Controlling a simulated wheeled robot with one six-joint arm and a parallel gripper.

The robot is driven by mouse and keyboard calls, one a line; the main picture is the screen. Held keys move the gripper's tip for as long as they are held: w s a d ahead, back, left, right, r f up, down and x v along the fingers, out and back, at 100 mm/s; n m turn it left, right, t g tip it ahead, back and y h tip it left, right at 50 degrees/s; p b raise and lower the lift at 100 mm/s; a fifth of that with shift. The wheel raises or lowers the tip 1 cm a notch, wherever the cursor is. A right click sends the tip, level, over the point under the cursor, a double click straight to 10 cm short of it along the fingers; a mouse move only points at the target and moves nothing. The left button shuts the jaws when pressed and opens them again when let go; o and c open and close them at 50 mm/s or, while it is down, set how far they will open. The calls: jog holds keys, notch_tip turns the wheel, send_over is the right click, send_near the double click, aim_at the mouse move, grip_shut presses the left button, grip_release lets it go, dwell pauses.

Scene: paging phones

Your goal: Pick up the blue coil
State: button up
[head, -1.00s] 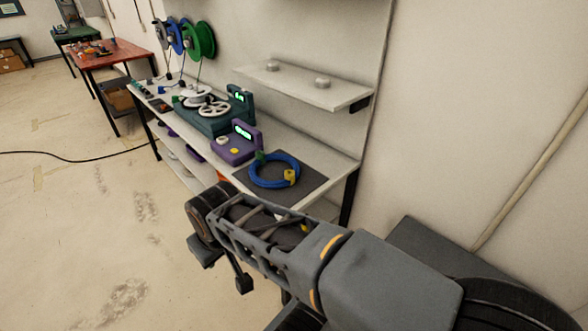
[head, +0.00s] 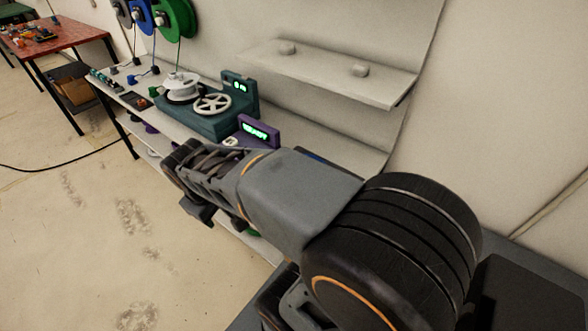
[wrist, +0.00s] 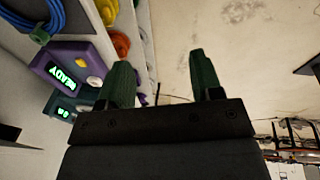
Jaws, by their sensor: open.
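The blue coil (wrist: 32,22) shows in part at the top left of the wrist view, cut off by the frame edge, with a piece of its green tie (wrist: 40,37) visible. It lies on a dark mat. In the head view my arm hides the coil. My gripper (wrist: 162,80) has its two green fingers apart with nothing between them. It is off to the side of the coil, over the bench's front edge and the floor, not touching the coil. In the head view the fingers are hidden behind my arm.
A purple box reading READY (head: 258,131) stands beside a teal winding machine (head: 205,118) on the white bench. Green and blue spools (head: 176,18) hang behind. A wall shelf (head: 330,72) is above the bench. The floor (head: 90,240) at left is clear apart from a black cable (head: 65,165).

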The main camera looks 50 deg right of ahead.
jog(key=w+d+f+n+g+h+p, duration=0.15)
jog(key=d+f+n+g, duration=0.25)
jog(key=d, duration=0.7)
jog(key=d+f+n+g+h+p, duration=0.1)
jog(key=d+f+n+g+h, duration=0.25)
jog(key=d, duration=0.85)
jog(key=shift+g, duration=0.35)
jog(key=x, duration=0.7)
jog(key=shift+a+f, duration=0.35)
jog(key=shift+a+p+x, duration=0.2)
jog(key=shift+p+x, duration=0.1)
jog(key=shift+x, duration=2.8)
jog(key=shift+f, duration=0.1)
jog(key=shift+c, duration=0.3)
grip_shut()
